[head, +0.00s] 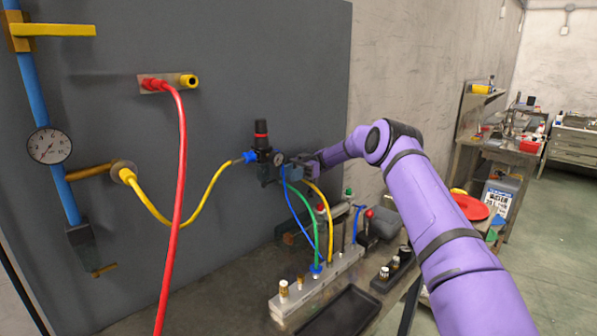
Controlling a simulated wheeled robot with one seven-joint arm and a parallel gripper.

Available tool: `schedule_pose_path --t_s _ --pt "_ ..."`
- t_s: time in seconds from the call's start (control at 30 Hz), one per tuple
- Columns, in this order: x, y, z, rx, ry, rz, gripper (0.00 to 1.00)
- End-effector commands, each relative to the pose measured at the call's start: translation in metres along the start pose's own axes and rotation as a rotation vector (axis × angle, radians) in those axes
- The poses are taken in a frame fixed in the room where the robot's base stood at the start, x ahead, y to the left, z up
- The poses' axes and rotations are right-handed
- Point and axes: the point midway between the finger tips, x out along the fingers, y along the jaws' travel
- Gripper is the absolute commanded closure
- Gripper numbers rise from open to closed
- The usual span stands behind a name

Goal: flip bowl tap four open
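No tap labelled four can be read. A regulator (262,150) with a black knob and red band is fixed on the grey panel. A small gauge (279,159) sits beside it. My gripper (298,166) is at the regulator's right side, small and partly merged with dark fittings; its fingertips cannot be made out, nor whether it touches. Below stands a light manifold block (318,287) with several fittings and hoses. A blue pipe (42,95) at the left has a yellow lever (52,30) at its top and a small brass lever (103,270) under a dark block (78,233).
A red hose (181,200) and a yellow hose (207,199) hang before the panel. A black tray (340,315) lies at the bench's front. Green and red-topped fittings crowd the bench below my arm. A workbench with a red plate (470,207) stands farther right.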

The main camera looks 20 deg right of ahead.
Motion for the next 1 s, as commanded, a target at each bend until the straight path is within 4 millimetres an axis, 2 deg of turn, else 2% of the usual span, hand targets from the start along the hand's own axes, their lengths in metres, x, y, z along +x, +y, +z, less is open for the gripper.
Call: schedule_pose_path --t_s 0.13,0.5,1.0 --pt "-0.021 0.0 0.001 -0.001 -0.001 0.001 0.65" --pt "-0.044 0.0 0.0 -0.002 0.001 -0.001 0.65" --pt "-0.047 0.0 0.0 -0.001 0.0 0.0 0.65"
